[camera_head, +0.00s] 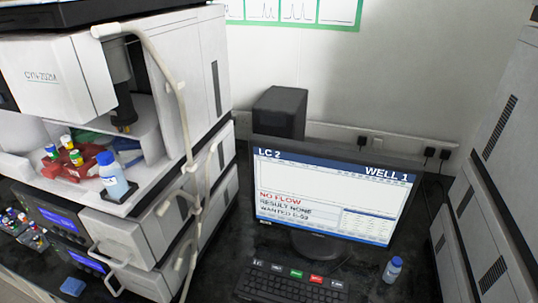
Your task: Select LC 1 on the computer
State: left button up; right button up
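The computer monitor (330,200) stands on the dark bench right of centre. Its header reads "LC 2" on the left and "WELL 1" on the right. Below, red text reads "NO FLOW", with "RESULT NONE" and a "WANTED" line that is hard to read. The black keyboard (290,287) lies in front of it, partly cut off by the bottom edge. Along its top are labelled keys: one marked "LC" (257,262), a green key (296,273) and a red key (316,279). Neither of my grippers is in view.
A tall stacked instrument (160,235) with looping tubes fills the left. A blue-capped bottle (115,177) and a red vial rack (70,165) stand on it. Another small bottle (392,270) stands right of the keyboard. Grey stacked units (490,190) line the right.

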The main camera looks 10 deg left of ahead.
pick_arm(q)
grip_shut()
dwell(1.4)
